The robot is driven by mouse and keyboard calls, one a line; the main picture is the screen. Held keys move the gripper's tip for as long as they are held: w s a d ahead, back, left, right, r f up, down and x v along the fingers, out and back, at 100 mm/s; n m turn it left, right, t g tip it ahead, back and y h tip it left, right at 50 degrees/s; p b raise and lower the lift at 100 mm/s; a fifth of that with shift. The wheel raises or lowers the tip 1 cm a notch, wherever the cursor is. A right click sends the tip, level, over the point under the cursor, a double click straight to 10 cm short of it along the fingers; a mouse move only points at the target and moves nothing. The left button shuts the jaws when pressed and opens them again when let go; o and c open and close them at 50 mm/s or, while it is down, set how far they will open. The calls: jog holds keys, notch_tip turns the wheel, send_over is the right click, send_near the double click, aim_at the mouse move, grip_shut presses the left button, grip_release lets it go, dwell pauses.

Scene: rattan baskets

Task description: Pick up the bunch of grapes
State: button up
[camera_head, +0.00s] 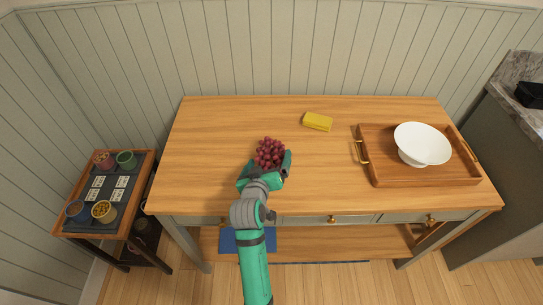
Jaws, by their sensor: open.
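The bunch of grapes (270,152) is dark red and lies on the wooden table (220,125), left of its middle. My gripper (267,167) reaches in from the front edge of the table, with one finger at the left and one at the right of the grapes' near side. The gripper is open. The near part of the grapes is partly hidden by the gripper, and I cannot tell whether the fingers touch them.
A yellow block (317,122) lies behind and right of the grapes. A wooden tray (384,175) with a white bowl (421,142) stands at the right. A small side table (143,173) with little bowls stands at the left. The table's left part is clear.

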jog(key=x, duration=0.5)
jog(key=shift+a, duration=0.1)
jog(key=shift+c, duration=0.4)
jog(key=c, duration=1.5)
